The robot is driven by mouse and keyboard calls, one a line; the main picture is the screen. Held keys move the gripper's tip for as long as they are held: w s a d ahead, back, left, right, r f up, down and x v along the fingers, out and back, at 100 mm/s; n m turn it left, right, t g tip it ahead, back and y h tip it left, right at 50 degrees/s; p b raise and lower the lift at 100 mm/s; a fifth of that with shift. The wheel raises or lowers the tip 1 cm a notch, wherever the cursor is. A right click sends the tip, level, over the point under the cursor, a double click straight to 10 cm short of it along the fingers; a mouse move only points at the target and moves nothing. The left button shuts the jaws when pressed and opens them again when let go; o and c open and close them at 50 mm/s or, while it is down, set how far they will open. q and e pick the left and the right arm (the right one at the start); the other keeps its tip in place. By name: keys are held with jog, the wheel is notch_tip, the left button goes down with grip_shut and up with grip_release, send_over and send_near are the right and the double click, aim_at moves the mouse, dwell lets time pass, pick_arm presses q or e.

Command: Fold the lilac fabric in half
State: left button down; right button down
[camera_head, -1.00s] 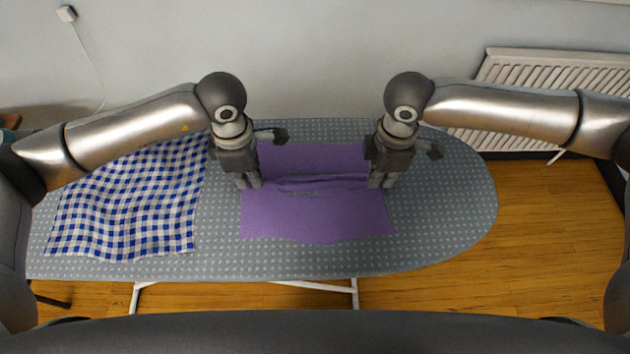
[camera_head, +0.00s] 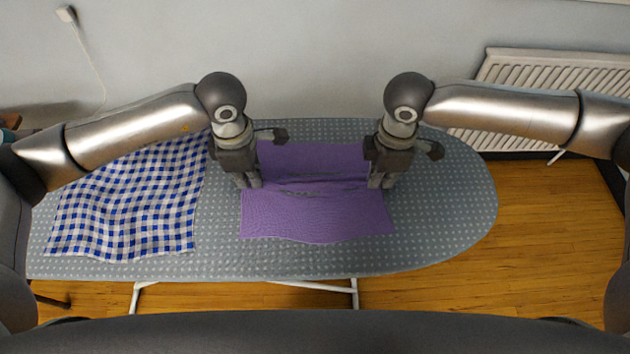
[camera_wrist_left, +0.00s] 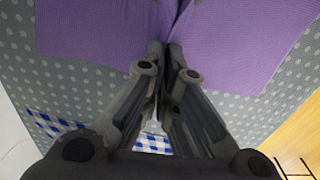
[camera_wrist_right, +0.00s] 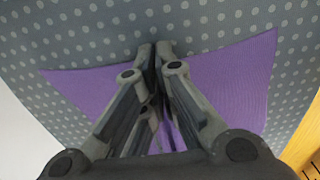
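The lilac fabric (camera_head: 318,222) lies on the patterned ironing board, with a low crosswise ridge and narrow gaps between my grippers. Its near part lies flat, and a far part (camera_head: 310,157) shows behind the ridge. My left gripper (camera_head: 250,184) points down at the fabric's left edge. In the left wrist view its fingertips (camera_wrist_left: 165,46) are close together where the lilac cloth (camera_wrist_left: 235,40) draws in. My right gripper (camera_head: 381,184) is at the right edge. Its fingertips (camera_wrist_right: 153,47) are also close together, with lilac cloth (camera_wrist_right: 228,85) around them. Both look shut on the fabric, though the pinched bits are hidden.
A blue and white checked cloth (camera_head: 130,200) lies to the left on the same ironing board (camera_head: 440,220). The board's rounded right end is bare. A wall stands behind, with a radiator (camera_head: 550,85) at the right.

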pick_arm(q)
jog(key=shift+s+a+f, duration=0.1)
jog(key=shift+f, duration=0.05)
pick_arm(e)
jog(key=shift+s+d, duration=0.1)
